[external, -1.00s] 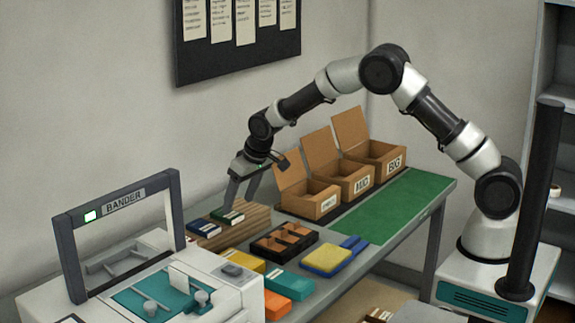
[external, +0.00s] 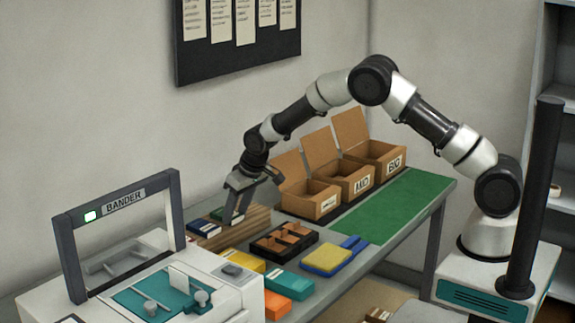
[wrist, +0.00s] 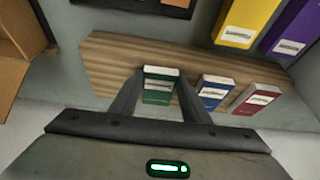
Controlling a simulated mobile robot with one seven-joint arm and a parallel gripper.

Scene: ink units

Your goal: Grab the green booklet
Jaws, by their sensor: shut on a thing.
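The green booklet (wrist: 159,86) stands on the wooden board (wrist: 110,62) in the wrist view, with a white label on its face. My gripper (wrist: 160,90) is shut on it, one finger along each side. In the external view my gripper (external: 232,213) reaches down to the board, and the green booklet (external: 236,218) shows only partly between and beside the fingers. A blue booklet (wrist: 211,92) and a dark red booklet (wrist: 257,98) are to its right in the wrist view, apart from it.
Yellow (wrist: 240,22) and purple (wrist: 294,30) packs lie beyond the board. Open cardboard boxes (external: 318,200) stand behind it. A dark divided tray (external: 284,241) and the bander (external: 150,270) are nearby. The green mat (external: 400,210) is clear.

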